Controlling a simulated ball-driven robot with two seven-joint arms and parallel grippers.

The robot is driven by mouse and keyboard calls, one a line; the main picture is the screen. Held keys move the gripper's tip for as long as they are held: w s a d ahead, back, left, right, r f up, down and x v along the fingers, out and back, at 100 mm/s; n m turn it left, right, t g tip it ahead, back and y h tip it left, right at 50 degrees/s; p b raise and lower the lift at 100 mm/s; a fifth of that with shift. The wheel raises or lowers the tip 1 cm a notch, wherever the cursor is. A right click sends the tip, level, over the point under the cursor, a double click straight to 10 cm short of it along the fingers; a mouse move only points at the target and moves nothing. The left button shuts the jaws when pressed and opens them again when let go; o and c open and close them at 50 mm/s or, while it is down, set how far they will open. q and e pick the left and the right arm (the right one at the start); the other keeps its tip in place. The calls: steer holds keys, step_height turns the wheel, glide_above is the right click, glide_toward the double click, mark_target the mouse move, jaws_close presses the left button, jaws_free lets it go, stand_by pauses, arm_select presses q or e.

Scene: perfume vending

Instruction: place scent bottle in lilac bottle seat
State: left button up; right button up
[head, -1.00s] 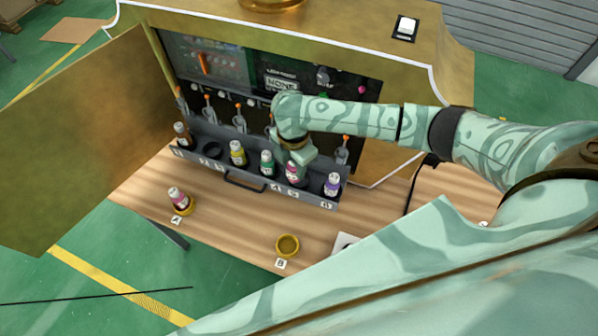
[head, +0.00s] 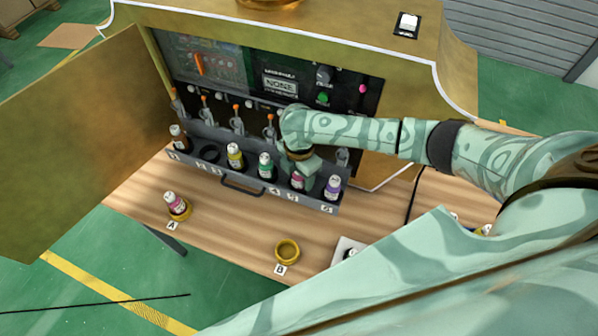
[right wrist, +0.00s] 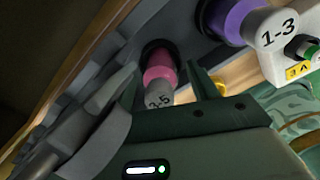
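My left gripper is not in view.
Brown (head: 178,137), yellow (head: 235,156) and green (head: 265,165) bottles stand in the tray; one seat (head: 210,153) is empty. Another pink bottle (head: 174,204) stands on ring A. Ring B (head: 287,251) is empty. The machine's open door (head: 85,140) borders the left.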

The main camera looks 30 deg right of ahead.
step_height(320, 180, up, 12)
steer(key=p, duration=0.4)
steer(key=shift+r+p, duration=0.2)
steer(key=shift+p, duration=0.2)
steer(key=shift+s, duration=0.1)
steer(key=shift+f, duration=0.15)
